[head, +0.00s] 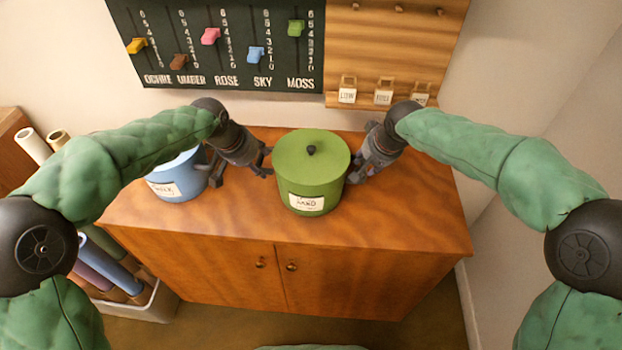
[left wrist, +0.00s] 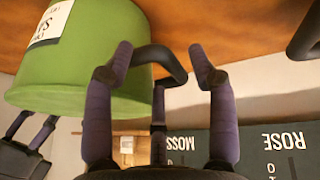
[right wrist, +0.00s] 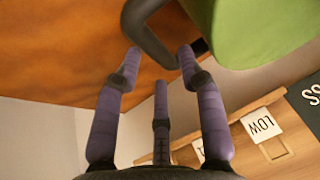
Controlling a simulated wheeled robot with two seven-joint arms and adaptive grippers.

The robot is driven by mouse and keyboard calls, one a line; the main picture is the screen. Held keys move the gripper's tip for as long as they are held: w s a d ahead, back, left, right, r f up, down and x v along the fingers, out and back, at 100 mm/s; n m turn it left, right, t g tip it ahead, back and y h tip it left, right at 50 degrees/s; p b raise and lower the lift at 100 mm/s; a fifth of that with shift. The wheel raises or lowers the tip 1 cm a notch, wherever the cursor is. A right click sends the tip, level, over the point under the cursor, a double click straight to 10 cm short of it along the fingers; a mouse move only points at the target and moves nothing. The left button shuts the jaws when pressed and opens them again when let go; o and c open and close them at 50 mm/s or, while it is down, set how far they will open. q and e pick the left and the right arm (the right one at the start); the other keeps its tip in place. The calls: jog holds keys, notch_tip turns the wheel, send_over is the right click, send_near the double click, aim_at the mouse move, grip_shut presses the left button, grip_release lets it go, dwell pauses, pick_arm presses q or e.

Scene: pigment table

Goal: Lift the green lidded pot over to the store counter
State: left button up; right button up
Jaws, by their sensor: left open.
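The green lidded pot (head: 312,175) stands upright on the wooden cabinet top, lid on, with a black knob and a white label. My left gripper (head: 265,167) is at its left side, open. In the left wrist view the pot's dark handle (left wrist: 165,60) lies between the spread fingers, not clamped. My right gripper (head: 357,174) is at its right side. In the right wrist view its fingers (right wrist: 158,54) are spread to either side of the other dark handle (right wrist: 150,30). I cannot tell which surface is the store counter.
A blue pot (head: 178,187) stands on the cabinet (head: 400,220) at the left, partly behind my left arm. A slider board (head: 225,75) hangs on the wall behind, beside a wooden panel (head: 390,50) with small tags. The cabinet top is clear at the front and right.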

aim_at(259, 165)
pick_arm(q)
jog(key=shift+x, duration=1.65)
pick_arm(e)
jog(key=shift+x, duration=1.75)
pick_arm(q)
jog(key=c, duration=0.9)
pick_arm(e)
grip_shut()
pick_arm(q)
grip_shut()
jog(key=shift+w+r, duration=0.15)
jog(key=shift+r, duration=0.15)
pick_arm(e)
jog(key=shift+r, duration=0.2)
